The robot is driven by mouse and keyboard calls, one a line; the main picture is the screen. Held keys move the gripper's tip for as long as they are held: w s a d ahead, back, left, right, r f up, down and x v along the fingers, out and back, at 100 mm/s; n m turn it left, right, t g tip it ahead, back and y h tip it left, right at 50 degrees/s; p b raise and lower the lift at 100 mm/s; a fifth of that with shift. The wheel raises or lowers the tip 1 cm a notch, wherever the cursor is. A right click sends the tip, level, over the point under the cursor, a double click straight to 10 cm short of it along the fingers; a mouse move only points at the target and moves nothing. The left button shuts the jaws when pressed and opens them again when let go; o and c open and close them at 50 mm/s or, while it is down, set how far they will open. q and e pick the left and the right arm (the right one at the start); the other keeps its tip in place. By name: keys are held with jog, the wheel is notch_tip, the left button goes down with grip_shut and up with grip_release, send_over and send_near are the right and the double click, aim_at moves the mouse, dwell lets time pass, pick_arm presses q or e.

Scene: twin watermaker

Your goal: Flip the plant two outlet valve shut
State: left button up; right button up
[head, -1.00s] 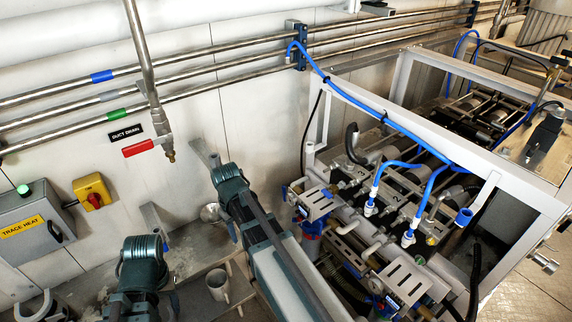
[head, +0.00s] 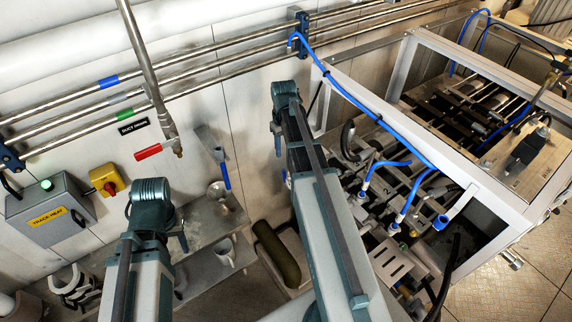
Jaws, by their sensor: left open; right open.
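Which valve is the plant two outlet is not readable. A blue-handled valve (head: 222,168) is on the wall right of the duct drain pipe, its handle pointing down. My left arm (head: 148,200) rises at lower left, and my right arm (head: 290,105) reaches up beside the frame, hiding part of the wall and machine. The jaws of both grippers are hidden behind the arms, and I see neither touching a valve.
A red-handled valve (head: 150,151) hangs beside the DUCT DRAIN label (head: 132,126). A TRACE HEAT box (head: 50,215) and a yellow switch (head: 107,180) are on the wall. Bare floor (head: 500,275) lies right.

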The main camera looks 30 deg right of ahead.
aim_at(284, 170)
notch_tip(284, 170, down, 14)
jog(key=b, duration=1.3)
jog(key=shift+r, duration=0.25)
grip_shut()
